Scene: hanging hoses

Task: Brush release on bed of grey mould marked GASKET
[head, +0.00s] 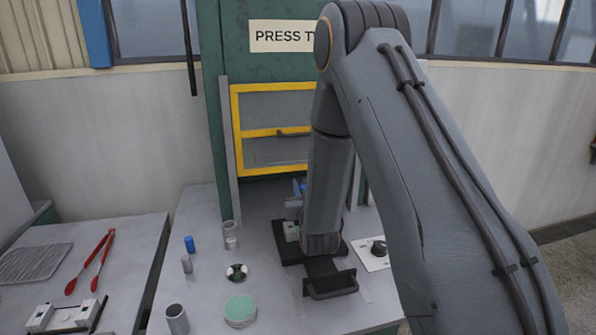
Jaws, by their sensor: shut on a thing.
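My gripper (293,212) shows only in part, left of my wrist at the press opening. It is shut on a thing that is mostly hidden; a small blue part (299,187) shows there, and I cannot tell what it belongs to. A dark plate (290,249) lies under my wrist on the press table, with a dark handle (331,285) at its front. My arm covers much of the plate. I cannot make out a grey mould, its bed or a GASKET marking. I cannot tell whether the held thing touches anything.
The green press (214,125) has a yellow-framed guard (236,125). Left of the plate stand a blue-capped item (190,244), grey cups (177,319), a round dish (237,272) and a green-topped tin (240,310). A knob panel (374,254) is at right. Red tongs (90,262) lie on the left table.

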